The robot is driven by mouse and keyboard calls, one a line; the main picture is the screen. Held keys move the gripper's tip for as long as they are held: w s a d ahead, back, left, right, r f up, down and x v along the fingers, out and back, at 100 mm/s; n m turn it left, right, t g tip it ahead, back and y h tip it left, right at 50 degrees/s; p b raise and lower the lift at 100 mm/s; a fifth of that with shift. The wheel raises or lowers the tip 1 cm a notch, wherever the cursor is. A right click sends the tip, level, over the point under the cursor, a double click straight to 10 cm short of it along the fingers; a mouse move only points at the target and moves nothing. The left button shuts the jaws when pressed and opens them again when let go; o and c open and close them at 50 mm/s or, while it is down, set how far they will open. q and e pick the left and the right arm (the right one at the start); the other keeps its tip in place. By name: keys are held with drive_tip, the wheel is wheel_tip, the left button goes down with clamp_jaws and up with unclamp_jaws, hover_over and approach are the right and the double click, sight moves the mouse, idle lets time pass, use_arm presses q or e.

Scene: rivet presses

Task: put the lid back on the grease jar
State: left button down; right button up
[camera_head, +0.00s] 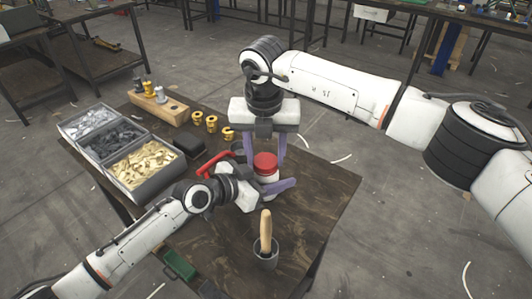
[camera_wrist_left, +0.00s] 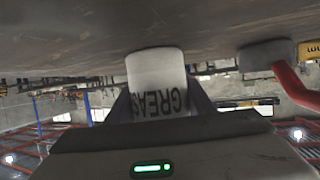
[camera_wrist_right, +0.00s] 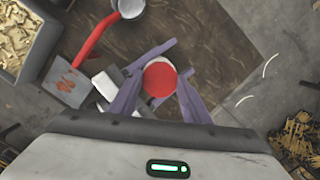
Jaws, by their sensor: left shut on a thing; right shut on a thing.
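The white grease jar (camera_head: 267,179) is upright on the dark table, with its lettering upside down in the left wrist view (camera_wrist_left: 157,82). My left gripper (camera_head: 266,184) is shut around its body from the side. The red lid (camera_head: 265,161) is over the jar's mouth, and shows as a red disc in the right wrist view (camera_wrist_right: 159,79). My right gripper (camera_head: 265,157) points down from above, shut on the lid with a finger on either side. I cannot tell whether the lid is fully seated.
A cup with a wooden-handled tool (camera_head: 266,226) stands in front of the jar. A red-handled object (camera_head: 215,160) is left of it. Bins of small parts (camera_head: 145,166), brass pieces (camera_head: 211,124) and a wooden block (camera_head: 158,109) are farther left. The table's right side is clear.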

drive_tip(key=m, duration=0.5)
drive_tip(key=shift+a+h, duration=0.1)
drive_tip(key=shift+h, duration=0.2)
drive_tip(key=m, duration=0.5)
drive_tip(key=shift+g+h, duration=0.3)
drive_tip(key=shift+g, duration=0.1)
drive_tip(key=m, duration=0.5)
drive_tip(key=shift+w+g, duration=0.1)
drive_tip(key=shift+g, duration=0.2)
drive_tip(key=m, duration=0.3)
drive_tip(key=o, duration=1)
drive_tip(key=shift+r, duration=2.25)
